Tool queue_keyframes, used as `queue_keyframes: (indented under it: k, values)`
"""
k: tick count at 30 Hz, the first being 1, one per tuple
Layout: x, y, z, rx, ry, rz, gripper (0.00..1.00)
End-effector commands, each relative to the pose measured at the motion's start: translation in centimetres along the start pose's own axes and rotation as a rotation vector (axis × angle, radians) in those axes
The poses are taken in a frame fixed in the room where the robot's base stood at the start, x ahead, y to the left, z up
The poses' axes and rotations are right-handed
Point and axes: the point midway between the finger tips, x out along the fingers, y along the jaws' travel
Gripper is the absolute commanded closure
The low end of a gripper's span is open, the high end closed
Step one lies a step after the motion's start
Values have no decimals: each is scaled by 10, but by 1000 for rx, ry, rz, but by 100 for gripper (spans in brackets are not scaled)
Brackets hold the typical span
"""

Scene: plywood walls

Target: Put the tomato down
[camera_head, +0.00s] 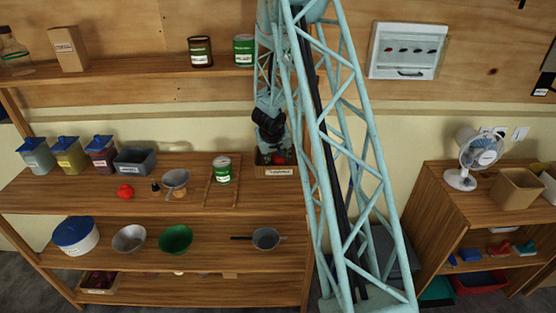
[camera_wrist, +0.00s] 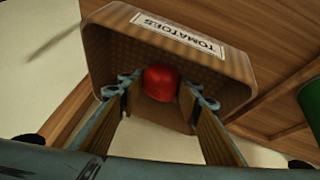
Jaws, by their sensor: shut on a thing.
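A red tomato (camera_wrist: 160,82) sits between the two fingers of my gripper (camera_wrist: 160,92), which is shut on it. It also shows as a red spot in the head view (camera_head: 279,159). The crate labelled "TOMATOES" (camera_wrist: 235,75) surrounds the tomato in the wrist view, with the fingertips reaching into its opening. In the head view the crate (camera_head: 276,172) stands at the right of the upper shelf surface, below my gripper. Whether the tomato touches the crate's floor is hidden.
Left of the crate are a green can (camera_head: 222,169) on a wooden rack, a small strainer (camera_head: 175,180) and another red round thing (camera_head: 125,191). Several lidded jars (camera_head: 70,154) and a grey bin (camera_head: 135,161) stand at the back left. A shelf edge rises above.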

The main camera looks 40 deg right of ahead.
Motion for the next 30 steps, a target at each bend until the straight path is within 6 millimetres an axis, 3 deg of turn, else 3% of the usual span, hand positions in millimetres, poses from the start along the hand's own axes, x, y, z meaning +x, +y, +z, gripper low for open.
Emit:
queue_keyframes:
  k: [8,9,14,30]
  values:
    - [2,-1,1,-1,0,0,74]
    - [3,-1,2,-1,0,0,68]
    - [2,0,1,0,0,0,55]
    - [-6,0,-1,0,0,0,55]
